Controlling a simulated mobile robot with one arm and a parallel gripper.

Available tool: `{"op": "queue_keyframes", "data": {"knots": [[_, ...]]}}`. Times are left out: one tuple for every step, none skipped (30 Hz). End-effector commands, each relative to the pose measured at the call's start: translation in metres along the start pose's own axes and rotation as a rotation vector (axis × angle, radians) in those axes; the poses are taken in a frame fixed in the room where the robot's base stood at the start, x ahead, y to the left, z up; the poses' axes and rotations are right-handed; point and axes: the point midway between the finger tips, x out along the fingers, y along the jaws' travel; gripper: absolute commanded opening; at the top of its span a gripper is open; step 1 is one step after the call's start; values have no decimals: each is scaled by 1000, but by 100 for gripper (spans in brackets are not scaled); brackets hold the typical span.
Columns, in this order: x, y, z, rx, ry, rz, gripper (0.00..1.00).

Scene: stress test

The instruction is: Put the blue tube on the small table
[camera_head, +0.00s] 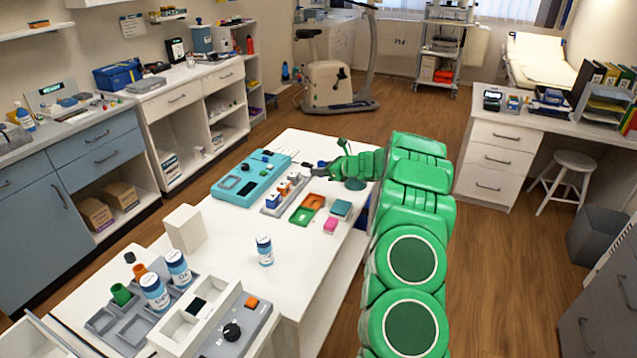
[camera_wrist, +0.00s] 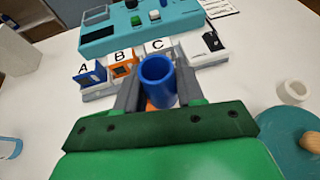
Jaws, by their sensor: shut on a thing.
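A blue tube (camera_wrist: 158,78) stands between the two grey fingers of my gripper (camera_wrist: 157,88) in the wrist view, its open round end facing the camera. The fingers are shut on it from both sides. I cannot tell whether the tube touches anything below. No separate thing is clearly recognisable as the small table; the white table is the nearest one.
The grey holder (camera_wrist: 212,57) has blocks lettered A, B and C, with a teal device (camera_head: 235,188) behind. A white stool (camera_head: 574,160) is at right. The table's front middle has free room.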

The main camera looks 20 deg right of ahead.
Motion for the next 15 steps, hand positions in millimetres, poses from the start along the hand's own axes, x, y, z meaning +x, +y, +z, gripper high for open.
{"op": "queue_keyframes", "data": {"knots": [[5, -4, -3, -2, 2, 1, 9], [7, -6, -4, -1, 2, 1, 9], [10, -8, -5, 2, 2, 1, 9], [12, -10, -7, 4, 2, 1, 9], [14, -12, -10, 4, 2, 0, 9], [17, -14, -11, 3, 2, 0, 9], [19, -15, -12, 1, 2, 0, 9], [22, -17, -14, -1, 2, 0, 9], [25, -18, -16, -1, 1, 0, 9], [27, -20, -18, -1, 1, 1, 9], [30, -21, -20, 0, 1, 1, 9], [32, -23, -23, 2, 2, 1, 9], [34, -24, -26, 3, 3, 1, 9], [36, -26, -28, 4, 3, 0, 9], [39, -28, -29, 3, 2, 0, 9]]}}
